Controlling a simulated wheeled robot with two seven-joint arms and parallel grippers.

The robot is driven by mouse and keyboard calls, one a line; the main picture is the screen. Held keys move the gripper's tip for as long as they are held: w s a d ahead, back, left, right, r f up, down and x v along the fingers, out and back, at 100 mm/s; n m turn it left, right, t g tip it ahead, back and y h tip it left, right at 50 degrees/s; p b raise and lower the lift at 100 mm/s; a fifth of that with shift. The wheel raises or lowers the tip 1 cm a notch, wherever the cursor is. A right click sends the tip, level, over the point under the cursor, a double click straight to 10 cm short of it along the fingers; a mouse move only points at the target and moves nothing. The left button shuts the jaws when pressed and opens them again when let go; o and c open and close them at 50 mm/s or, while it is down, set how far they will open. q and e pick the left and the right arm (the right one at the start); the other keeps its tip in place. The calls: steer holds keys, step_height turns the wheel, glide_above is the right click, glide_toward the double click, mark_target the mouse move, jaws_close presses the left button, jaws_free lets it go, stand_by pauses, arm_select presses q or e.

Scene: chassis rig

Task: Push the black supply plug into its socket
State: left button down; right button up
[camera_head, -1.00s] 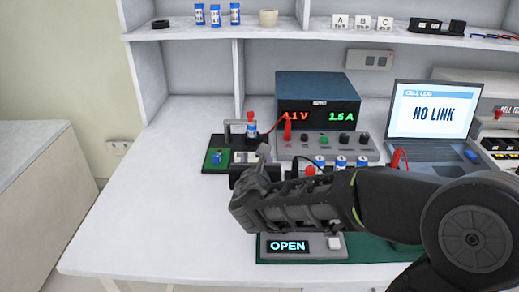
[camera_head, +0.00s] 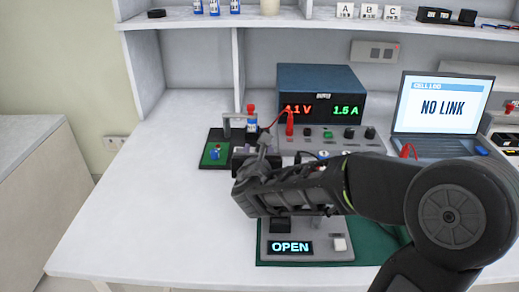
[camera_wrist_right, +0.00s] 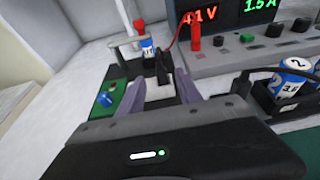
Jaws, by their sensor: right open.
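I cannot make out the black supply plug for certain. A black cable (camera_wrist_right: 240,82) arches beside the battery holder in the right wrist view. The blue power supply (camera_head: 320,92) reads 1.5 A in green, and a red plug (camera_head: 290,122) stands upright at its front. The red plug also shows in the wrist view (camera_wrist_right: 195,33). My right gripper (camera_head: 262,150) is open beside the green-and-black fixture (camera_head: 216,152). In the wrist view its fingers (camera_wrist_right: 160,92) stand either side of a pale block, with a dark upright part beyond. I cannot tell whether they touch it. My left gripper is not in view.
A grey unit reading OPEN (camera_head: 290,247) with a white button sits on a green mat (camera_head: 385,250) below my right arm. A laptop (camera_head: 440,108) reads NO LINK at the right. A battery holder (camera_wrist_right: 290,100) stands right of the gripper. The left tabletop is clear.

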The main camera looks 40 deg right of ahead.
mark_target(259, 150)
steer(key=x, duration=0.5)
steer(key=shift+w+d+r+b, duration=0.1)
steer(key=shift+d+b, duration=0.1)
steer(key=shift+b, duration=0.15)
steer(key=shift+c, duration=0.3)
jaws_close()
stand_by(0.4)
